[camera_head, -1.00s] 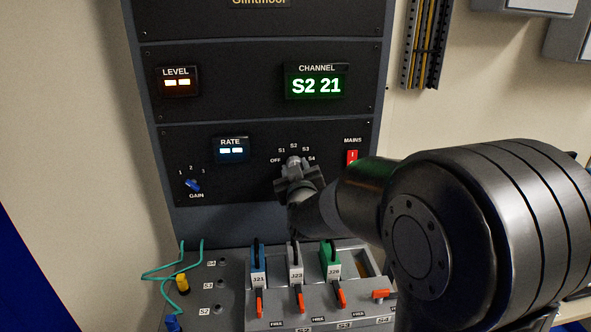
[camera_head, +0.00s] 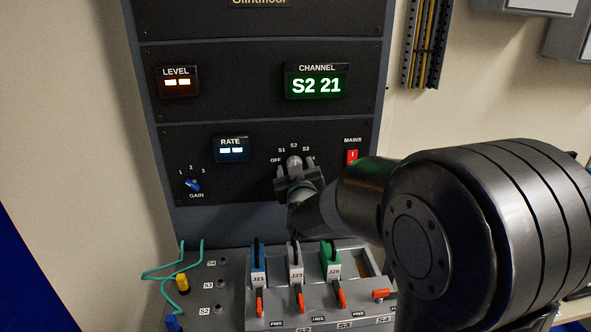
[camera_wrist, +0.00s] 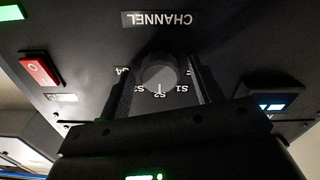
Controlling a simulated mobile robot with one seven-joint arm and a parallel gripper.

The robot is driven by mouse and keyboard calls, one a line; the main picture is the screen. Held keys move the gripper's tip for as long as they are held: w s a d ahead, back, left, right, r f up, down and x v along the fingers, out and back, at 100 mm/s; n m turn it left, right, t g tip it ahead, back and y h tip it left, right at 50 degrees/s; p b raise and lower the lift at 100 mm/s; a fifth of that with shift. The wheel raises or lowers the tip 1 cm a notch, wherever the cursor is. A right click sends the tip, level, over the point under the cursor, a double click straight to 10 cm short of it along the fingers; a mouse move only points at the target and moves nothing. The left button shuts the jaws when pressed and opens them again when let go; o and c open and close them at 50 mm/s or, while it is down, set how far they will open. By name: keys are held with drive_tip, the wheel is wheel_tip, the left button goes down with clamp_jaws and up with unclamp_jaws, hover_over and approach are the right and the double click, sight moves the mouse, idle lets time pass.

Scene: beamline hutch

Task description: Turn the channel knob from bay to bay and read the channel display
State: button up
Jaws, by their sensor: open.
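The channel knob (camera_head: 294,162), a round grey knob, sits on the dark panel under the marks OFF, S1, S2, S3 and S4. In the wrist view the knob (camera_wrist: 158,72) shows upside down, with a pale pointer line towards S2. My gripper (camera_head: 297,172) is at the knob, open, with one finger on each side; in the wrist view the fingers (camera_wrist: 164,80) stand apart from it. The channel display (camera_head: 317,86) reads "S2 21" in green. S4 is partly hidden by my gripper.
The red mains switch (camera_head: 352,157) is right of the knob, the rate display (camera_head: 231,149) and blue gain knob (camera_head: 193,185) left. Below stands a grey bay block (camera_head: 350,313) with tagged plugs J21, J23 and J26 and orange levers. Green cable (camera_head: 163,278) lies lower left.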

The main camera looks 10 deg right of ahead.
drive_tip(key=s, duration=1)
drive_tip(key=shift+s, duration=0.4)
drive_tip(key=shift+s, duration=0.1)
drive_tip(key=s+d+f+m+g, duration=0.1)
drive_tip(key=s+g, duration=0.5)
drive_tip(key=s, duration=0.6)
drive_tip(key=s+d+f+m+g, duration=0.2)
drive_tip(key=s+d+g, duration=0.3)
drive_tip(key=s, duration=0.8)
drive_tip(key=shift+f+g, duration=0.7)
drive_tip(key=shift+f, duration=0.2)
